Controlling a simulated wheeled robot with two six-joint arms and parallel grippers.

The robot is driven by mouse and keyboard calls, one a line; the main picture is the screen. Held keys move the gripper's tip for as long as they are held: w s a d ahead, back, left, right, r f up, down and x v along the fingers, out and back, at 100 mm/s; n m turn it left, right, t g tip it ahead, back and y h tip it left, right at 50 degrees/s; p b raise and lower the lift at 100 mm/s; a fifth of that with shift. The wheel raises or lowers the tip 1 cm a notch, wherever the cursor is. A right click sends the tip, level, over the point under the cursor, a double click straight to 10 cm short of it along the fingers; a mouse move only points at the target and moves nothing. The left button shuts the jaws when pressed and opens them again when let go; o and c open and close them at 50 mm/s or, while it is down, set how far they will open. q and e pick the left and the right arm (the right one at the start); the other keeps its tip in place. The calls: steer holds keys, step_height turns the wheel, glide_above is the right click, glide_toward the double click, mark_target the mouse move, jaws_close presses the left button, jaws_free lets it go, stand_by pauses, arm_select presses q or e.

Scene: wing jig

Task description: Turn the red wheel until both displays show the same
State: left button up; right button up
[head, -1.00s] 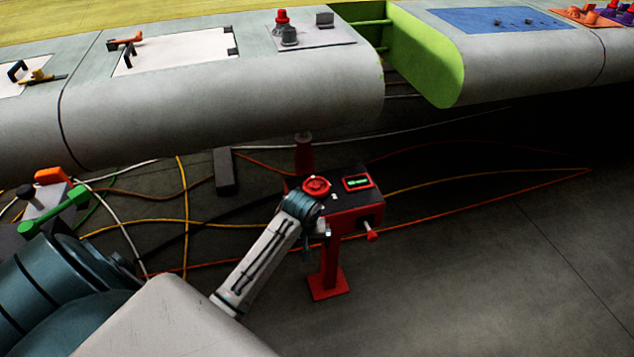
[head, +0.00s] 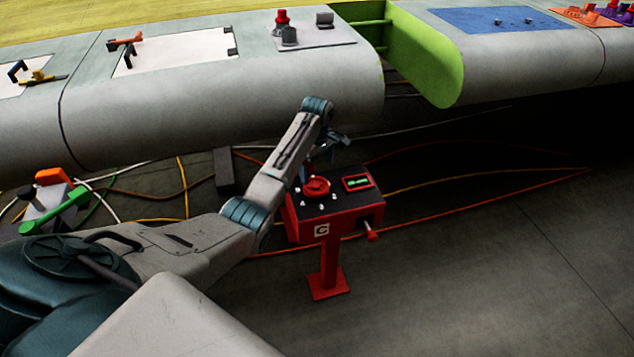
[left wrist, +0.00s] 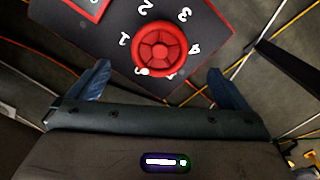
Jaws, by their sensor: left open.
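The red wheel (head: 316,187) sits on the dark top of a red stand marked C (head: 328,222). In the left wrist view the wheel (left wrist: 159,48) is ringed by white numbers, some partly hidden. One display (head: 357,183) with green marks in a red frame is right of the wheel; its reading is too small to tell. A second display cannot be made out. My left gripper (head: 325,155) is above the wheel. In the left wrist view its fingers (left wrist: 161,85) are spread, with nothing between them, and the wheel lies just beyond them. My right gripper is not in view.
The grey wing panel (head: 230,105) hangs close behind and above the stand. Cables (head: 470,185) lie on the floor. A green and orange tool (head: 55,205) is at the left.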

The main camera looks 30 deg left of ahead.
mark_target(317, 185)
arm_select(q)
step_height(317, 185, down, 7)
steer(key=shift+f, duration=0.2)
steer(key=c, duration=1)
steer(key=shift+p, duration=0.3)
